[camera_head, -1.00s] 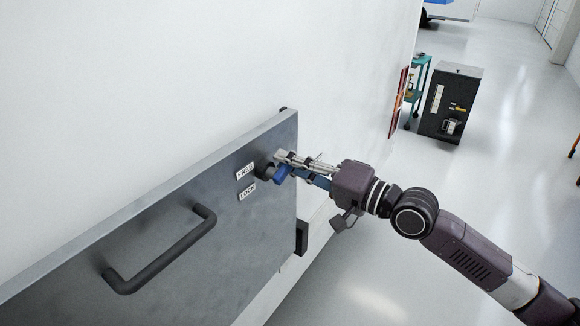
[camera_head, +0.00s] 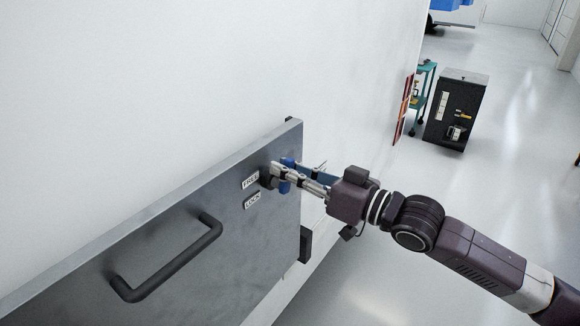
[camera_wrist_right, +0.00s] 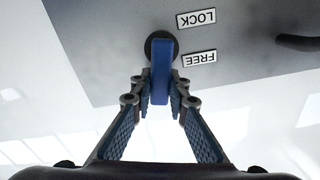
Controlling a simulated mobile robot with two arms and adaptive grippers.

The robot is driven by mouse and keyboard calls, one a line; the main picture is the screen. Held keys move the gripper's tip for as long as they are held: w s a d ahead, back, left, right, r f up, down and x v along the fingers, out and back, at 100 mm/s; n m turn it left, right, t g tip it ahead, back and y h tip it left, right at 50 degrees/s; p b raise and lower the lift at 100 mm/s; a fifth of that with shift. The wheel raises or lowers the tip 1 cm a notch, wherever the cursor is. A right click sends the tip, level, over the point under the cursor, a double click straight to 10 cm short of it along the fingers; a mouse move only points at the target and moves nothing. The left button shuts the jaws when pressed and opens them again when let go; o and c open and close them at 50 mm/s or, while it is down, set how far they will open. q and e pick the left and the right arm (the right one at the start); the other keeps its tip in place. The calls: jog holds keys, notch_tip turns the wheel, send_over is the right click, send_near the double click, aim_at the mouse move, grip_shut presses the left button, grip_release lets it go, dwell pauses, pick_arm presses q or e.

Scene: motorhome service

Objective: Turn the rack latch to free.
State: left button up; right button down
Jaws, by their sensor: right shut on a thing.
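The rack latch is a blue handle (camera_head: 287,163) on a dark round hub (camera_head: 267,177), near the right end of the grey panel (camera_head: 150,240). My right gripper (camera_head: 282,172) is shut on the blue handle. In the right wrist view the handle (camera_wrist_right: 160,75) runs down from the hub between the two fingertips (camera_wrist_right: 160,98). The FREE label (camera_head: 250,181) and the LOCK label (camera_head: 252,200) are left of the hub, FREE above LOCK. The wrist view shows both labels upside down. The fingers hide part of the latch. My left gripper is not in view.
A dark bar handle (camera_head: 170,262) is on the panel, lower left of the latch. A white wall (camera_head: 150,80) rises behind the panel. A black cabinet (camera_head: 455,110) and a green cart (camera_head: 424,90) stand farther back. The floor (camera_head: 390,290) on the right is clear.

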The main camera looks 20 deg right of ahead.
jog(key=shift+s+a+n, duration=0.15)
jog(key=shift+a+n, duration=0.05)
jog(key=shift+n, duration=0.5)
jog(key=shift+s+a+n, duration=0.15)
jog(key=shift+a+n, duration=0.05)
jog(key=shift+n, duration=0.5)
jog(key=c, duration=1.8)
grip_release()
jog(key=shift+c, duration=0.2)
jog(key=v, duration=1.2)
